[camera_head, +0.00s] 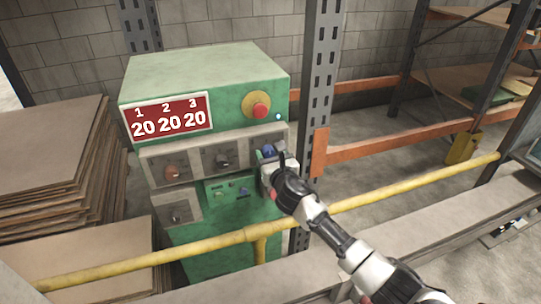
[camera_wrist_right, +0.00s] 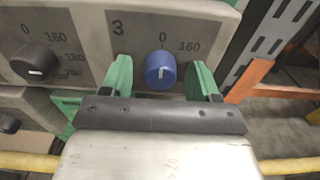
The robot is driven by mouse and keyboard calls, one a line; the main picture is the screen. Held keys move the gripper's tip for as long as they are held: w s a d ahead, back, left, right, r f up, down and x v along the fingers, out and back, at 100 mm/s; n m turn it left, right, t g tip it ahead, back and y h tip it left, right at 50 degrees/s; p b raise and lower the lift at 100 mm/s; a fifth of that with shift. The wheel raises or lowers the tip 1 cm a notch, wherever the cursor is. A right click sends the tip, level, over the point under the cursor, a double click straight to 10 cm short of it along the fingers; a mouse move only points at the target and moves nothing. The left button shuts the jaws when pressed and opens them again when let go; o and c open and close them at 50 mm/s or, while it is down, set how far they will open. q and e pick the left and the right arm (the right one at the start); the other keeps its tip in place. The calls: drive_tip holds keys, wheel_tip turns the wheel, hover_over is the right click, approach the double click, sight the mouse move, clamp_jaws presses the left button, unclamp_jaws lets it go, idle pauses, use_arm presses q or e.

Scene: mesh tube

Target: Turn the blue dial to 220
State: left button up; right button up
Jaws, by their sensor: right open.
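The blue dial (camera_wrist_right: 160,70) sits on the grey panel marked 3, with 0 and 160 printed above it. It shows a short white mark on its face. In the head view the blue dial (camera_head: 268,150) is at the panel's right end, partly behind my gripper. My right gripper (camera_wrist_right: 162,78) is open, with its green fingers on either side of the dial and a visible gap on both sides. In the head view my right gripper (camera_head: 270,158) is in front of the panel. The red display (camera_head: 168,117) reads 20 under 1, 2 and 3. My left gripper is not in view.
A black dial (camera_wrist_right: 36,65) is left of the blue one. A red button (camera_head: 260,111) is above the panel. A grey perforated post (camera_head: 320,80) stands close right of the green machine (camera_head: 205,75). Boards (camera_head: 45,165) are stacked at left.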

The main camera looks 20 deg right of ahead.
drive_tip(key=c, duration=0.9)
